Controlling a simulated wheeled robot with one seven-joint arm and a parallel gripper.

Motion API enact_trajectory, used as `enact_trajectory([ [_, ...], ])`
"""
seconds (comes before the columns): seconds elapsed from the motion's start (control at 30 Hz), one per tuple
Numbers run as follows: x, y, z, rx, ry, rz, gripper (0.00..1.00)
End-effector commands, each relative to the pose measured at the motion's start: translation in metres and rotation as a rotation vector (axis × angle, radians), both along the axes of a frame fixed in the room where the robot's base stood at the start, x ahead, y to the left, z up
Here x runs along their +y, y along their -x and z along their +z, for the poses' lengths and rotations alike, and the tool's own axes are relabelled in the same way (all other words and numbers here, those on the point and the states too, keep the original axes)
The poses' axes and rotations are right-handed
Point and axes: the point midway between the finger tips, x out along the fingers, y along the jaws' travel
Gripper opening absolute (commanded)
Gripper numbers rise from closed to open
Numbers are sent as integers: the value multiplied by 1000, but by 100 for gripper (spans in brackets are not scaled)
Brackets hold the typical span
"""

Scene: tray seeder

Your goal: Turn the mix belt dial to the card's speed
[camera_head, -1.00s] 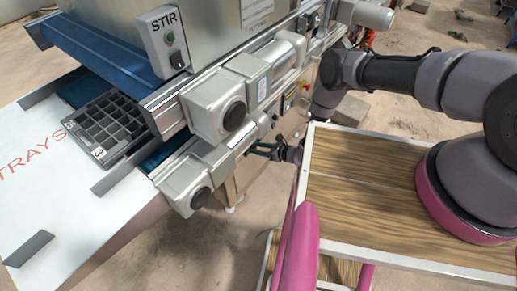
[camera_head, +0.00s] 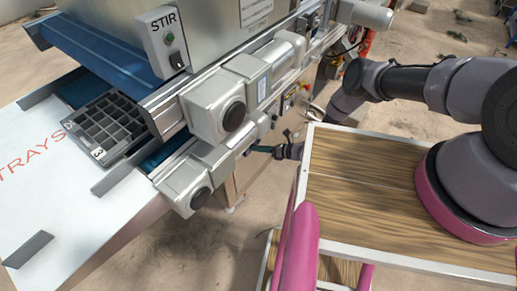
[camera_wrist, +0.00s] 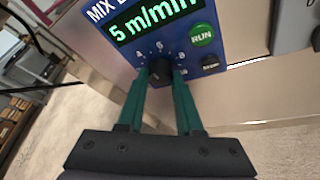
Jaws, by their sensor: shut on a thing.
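The mix belt panel (camera_wrist: 181,42) is blue and fills the top middle of the wrist view. Its green display (camera_wrist: 153,20) reads 5 m/min. Below the display is the black dial (camera_wrist: 160,70), with scale marks including 4, 6 and 8 around it. My gripper (camera_wrist: 162,76) is shut on the dial, one green finger on each side. The fingers hide part of the dial and its scale. In the head view my gripper (camera_head: 262,149) reaches the machine's side low behind the motors, and the dial is hidden there. I cannot make out a speed card in either view.
A green RUN button (camera_wrist: 202,35) and a dark button (camera_wrist: 210,62) sit right of the dial. Grey motor housings (camera_head: 213,108) jut out beside my gripper in the head view. A seed tray (camera_head: 107,125) lies on the belt at left. A STIR box (camera_head: 164,42) is above.

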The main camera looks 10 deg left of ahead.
Motion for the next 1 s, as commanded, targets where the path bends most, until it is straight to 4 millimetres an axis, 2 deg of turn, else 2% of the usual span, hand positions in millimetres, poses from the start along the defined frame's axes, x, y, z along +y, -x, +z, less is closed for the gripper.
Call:
enact_trajectory([
  [0.17,0,0,0,-2,1,1,0],
  [0.2,0,0,0,-2,1,1,42],
  [0.27,0,0,0,-2,0,1,64],
  [0.67,-5,-1,2,-2,1,-2,64],
  [0.77,-18,0,6,-1,1,-4,64],
  [1.0,-65,6,20,1,1,-5,64],
])
